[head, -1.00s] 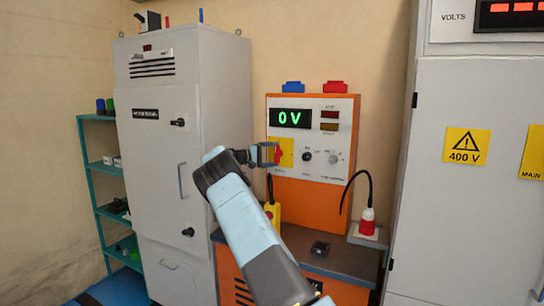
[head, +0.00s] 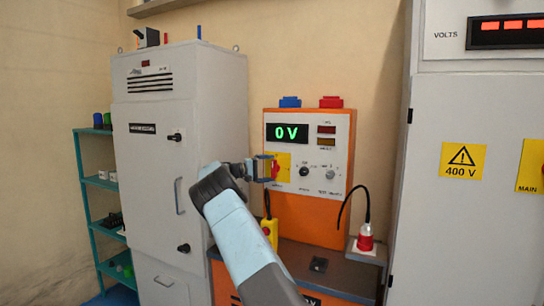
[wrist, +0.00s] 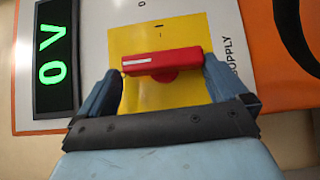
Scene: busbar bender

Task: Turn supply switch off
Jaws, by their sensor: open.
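The supply switch is a red handle (wrist: 162,62) on a yellow plate (wrist: 190,34), with the word SUPPLY printed beside it in the wrist view. The handle lies across the picture there, between the two fingers of my gripper (wrist: 162,88). My gripper is open, with one finger near each end of the handle; I cannot tell whether they touch it. In the head view my gripper (head: 265,168) is in front of the yellow plate (head: 283,160) on the orange panel (head: 300,212) and hides most of the switch. The green display (head: 286,132) reads 0 V.
Two knobs (head: 304,172) sit right of the switch on the same panel. A yellow hanging control (head: 269,230) and a red plug (head: 365,238) are below. Grey cabinets stand left (head: 150,110) and right (head: 455,230).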

